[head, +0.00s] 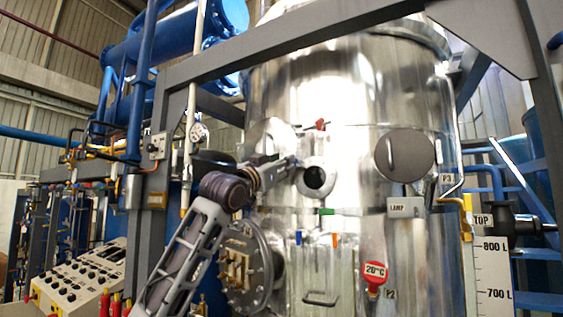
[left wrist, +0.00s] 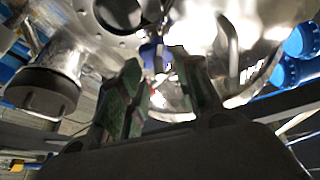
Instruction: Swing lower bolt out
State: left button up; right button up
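The steel vessel (head: 340,90) fills the middle of the head view. My left gripper (head: 292,165) is in front of its wall, beside a round dark port (head: 315,178). In the left wrist view the two fingers of my left gripper (left wrist: 160,75) stand apart with a gap between them. A small blue part (left wrist: 150,50) shows beyond the gap; I cannot tell if it is a bolt. I cannot tell which is the lower bolt. My right gripper is not in view.
A bolted round flange (head: 245,265) is below my left arm. A grey frame beam (head: 300,35) crosses above. A control panel (head: 75,280) stands at lower left.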

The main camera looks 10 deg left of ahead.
pick_arm(q)
jog(key=shift+w+d, duration=0.1)
jog(key=shift+w, duration=0.05)
jog(key=shift+c, duration=0.3)
grip_shut()
